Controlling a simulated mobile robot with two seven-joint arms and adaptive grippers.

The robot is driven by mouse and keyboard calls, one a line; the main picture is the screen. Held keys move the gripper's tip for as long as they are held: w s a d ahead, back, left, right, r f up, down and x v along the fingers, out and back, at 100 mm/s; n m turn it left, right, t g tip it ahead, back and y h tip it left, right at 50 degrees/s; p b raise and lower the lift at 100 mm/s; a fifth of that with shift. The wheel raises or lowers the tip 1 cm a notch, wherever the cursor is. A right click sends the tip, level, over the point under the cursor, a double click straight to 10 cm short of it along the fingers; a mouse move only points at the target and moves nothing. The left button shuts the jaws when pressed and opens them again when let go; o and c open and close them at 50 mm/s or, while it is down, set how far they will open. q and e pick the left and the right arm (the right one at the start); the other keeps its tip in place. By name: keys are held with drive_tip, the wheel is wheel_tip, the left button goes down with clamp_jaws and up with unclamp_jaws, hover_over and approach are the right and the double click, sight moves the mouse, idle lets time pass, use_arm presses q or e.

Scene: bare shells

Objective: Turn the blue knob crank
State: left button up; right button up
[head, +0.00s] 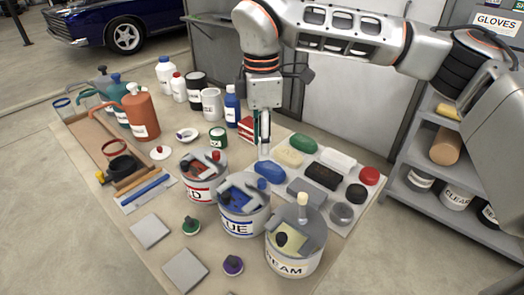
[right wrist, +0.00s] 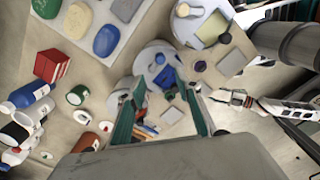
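The blue can (head: 240,222), with its grey crank and blue knob (head: 263,184), stands between the red and cream cans. It also shows in the right wrist view (right wrist: 146,62), beyond my fingers, with the knob (right wrist: 160,59) on its upper side. My right gripper (head: 263,148) points down above and behind the blue can, apart from the knob. In the right wrist view its two teal fingers (right wrist: 160,112) are spread with nothing held between them. What seems to be my left gripper (right wrist: 232,97) shows small at the right there; its fingers are unclear. It is outside the head view.
The red can (head: 202,188) and cream can (head: 290,262) stand close on either side. Coloured oval blocks lie on a pale board (head: 345,222) behind right. Bottles, an orange jug (head: 140,115) and a wooden tray (head: 85,135) stand left. A shelf (head: 440,190) is at right.

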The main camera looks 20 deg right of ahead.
sight(262, 180)
wheel_tip(262, 180, down, 3)
drive_tip(key=p, duration=0.5)
drive_tip(key=shift+f, duration=0.65)
wheel_tip(262, 180, down, 6)
drive_tip(key=shift+r+p, duration=0.1)
drive_tip(key=shift+p, duration=0.6)
drive_tip(key=shift+f, duration=0.85)
use_arm(q)
drive_tip(key=shift+y, duration=0.3)
drive_tip(key=r, duration=0.1)
drive_tip(key=a+r, duration=0.1)
drive_tip(key=r, duration=0.3)
drive_tip(key=shift+s+a, duration=0.3)
use_arm(e)
drive_tip(key=shift+c, duration=0.4)
use_arm(q)
drive_tip(key=shift+r, duration=0.1)
use_arm(e)
clamp_jaws()
